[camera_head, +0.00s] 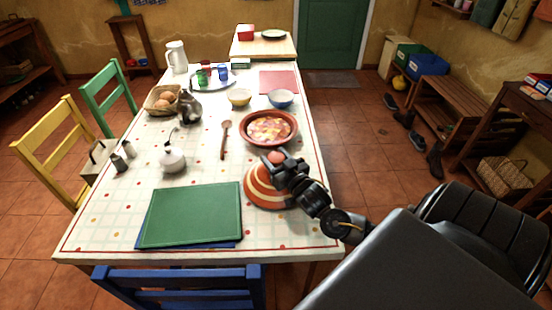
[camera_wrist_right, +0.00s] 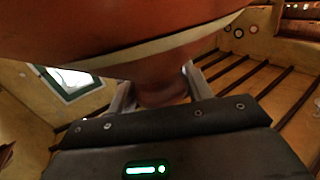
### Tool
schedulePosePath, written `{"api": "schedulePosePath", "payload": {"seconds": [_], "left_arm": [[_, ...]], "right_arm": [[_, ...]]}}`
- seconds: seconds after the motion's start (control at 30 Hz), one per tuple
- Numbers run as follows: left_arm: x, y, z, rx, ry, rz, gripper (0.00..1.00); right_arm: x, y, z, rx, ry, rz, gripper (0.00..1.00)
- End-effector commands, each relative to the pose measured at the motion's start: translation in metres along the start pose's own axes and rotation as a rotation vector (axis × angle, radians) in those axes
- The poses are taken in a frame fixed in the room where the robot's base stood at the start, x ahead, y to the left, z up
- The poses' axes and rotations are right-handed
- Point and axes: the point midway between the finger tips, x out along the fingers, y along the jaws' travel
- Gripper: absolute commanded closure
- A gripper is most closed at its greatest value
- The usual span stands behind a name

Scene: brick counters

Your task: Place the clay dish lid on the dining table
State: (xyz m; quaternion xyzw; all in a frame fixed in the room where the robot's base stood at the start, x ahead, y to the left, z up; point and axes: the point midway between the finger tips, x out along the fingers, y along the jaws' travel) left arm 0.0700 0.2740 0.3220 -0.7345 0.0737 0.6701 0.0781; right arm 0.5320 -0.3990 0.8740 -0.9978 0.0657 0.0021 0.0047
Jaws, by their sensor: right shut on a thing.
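The clay dish lid (camera_head: 262,187) is an orange-brown cone with cream stripes. In the head view it is at the right side of the dining table (camera_head: 110,225), near the front right corner. My right gripper (camera_head: 277,160) is at its top, shut on its knob. In the right wrist view the lid (camera_wrist_right: 120,35) fills the top, and the gripper fingers (camera_wrist_right: 160,92) are on both sides of the knob. I cannot tell whether the lid's rim touches the table. My left gripper is not in view.
A clay dish with food (camera_head: 268,128) stands just behind the lid. Green placemats (camera_head: 193,214) lie to its left. A blue chair (camera_head: 185,280) is at the front edge.

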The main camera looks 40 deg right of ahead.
Motion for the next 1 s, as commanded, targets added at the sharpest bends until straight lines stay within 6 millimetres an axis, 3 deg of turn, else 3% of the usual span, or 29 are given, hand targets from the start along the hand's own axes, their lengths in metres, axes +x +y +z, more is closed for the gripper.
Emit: {"api": "schedulePosePath", "payload": {"seconds": [0.37,0.4,0.57,0.9,1.0], "left_arm": [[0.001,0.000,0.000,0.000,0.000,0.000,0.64],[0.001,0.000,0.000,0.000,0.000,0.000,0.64],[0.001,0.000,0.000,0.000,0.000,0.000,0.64],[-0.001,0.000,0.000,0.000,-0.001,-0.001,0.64],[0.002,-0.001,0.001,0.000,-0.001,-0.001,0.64]], "right_arm": [[0.001,0.000,0.002,0.001,0.005,0.000,1.00],[0.000,0.000,0.004,0.000,0.000,0.000,0.48],[0.000,0.000,0.004,0.000,0.000,0.000,0.28],[-0.001,0.000,-0.001,-0.001,0.001,-0.001,0.28],[-0.013,0.000,0.003,0.000,-0.002,-0.001,0.28]]}}
